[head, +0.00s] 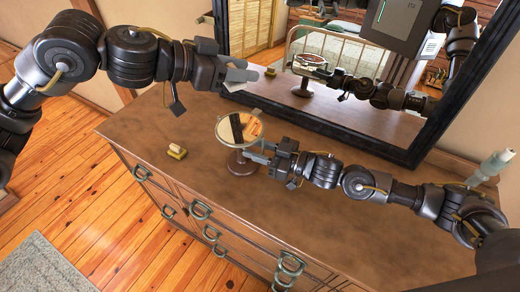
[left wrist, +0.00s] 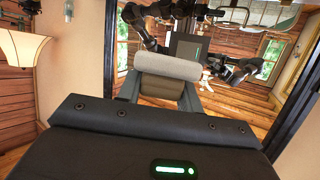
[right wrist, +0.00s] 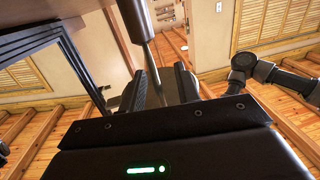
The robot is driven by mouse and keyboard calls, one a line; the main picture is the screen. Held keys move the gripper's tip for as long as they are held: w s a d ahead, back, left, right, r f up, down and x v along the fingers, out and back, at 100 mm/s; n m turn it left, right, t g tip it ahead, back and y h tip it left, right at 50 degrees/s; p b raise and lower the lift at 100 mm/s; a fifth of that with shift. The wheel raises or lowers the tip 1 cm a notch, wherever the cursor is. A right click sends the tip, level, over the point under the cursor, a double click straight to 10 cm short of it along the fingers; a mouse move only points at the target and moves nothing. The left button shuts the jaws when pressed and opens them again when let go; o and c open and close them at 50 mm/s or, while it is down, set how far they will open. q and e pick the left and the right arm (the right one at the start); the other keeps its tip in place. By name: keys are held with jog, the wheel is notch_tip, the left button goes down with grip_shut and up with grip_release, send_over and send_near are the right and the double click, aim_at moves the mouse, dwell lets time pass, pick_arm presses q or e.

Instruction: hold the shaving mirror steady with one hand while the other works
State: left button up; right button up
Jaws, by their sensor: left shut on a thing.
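The round shaving mirror (head: 240,128) stands upright on its dark round base (head: 242,164) on the dresser. My right gripper (head: 258,152) is at the mirror's stem, just below the disc. In the right wrist view a thin metal stem (right wrist: 152,62) runs between its two fingers (right wrist: 160,88), which look apart, with a gap beside the stem. My left gripper (head: 238,76) is above and behind the mirror, clear of it. It is shut on a pale grey, roll-shaped thing (left wrist: 167,66), which lies across its fingers in the left wrist view.
A small yellow-green block with a cream top (head: 177,152) lies near the dresser's (head: 330,220) left front edge. A large black-framed mirror (head: 300,110) leans at the back and reflects the scene. A pale green bottle (head: 490,168) stands at the right. The dresser's front middle is clear.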

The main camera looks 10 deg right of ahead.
jog(key=shift+c, duration=0.2)
grip_shut()
pick_arm(q)
jog(key=w+d+f, duration=0.1)
jog(key=w+f, duration=0.4)
jog(key=f, duration=0.3)
jog(key=shift+d, duration=0.3)
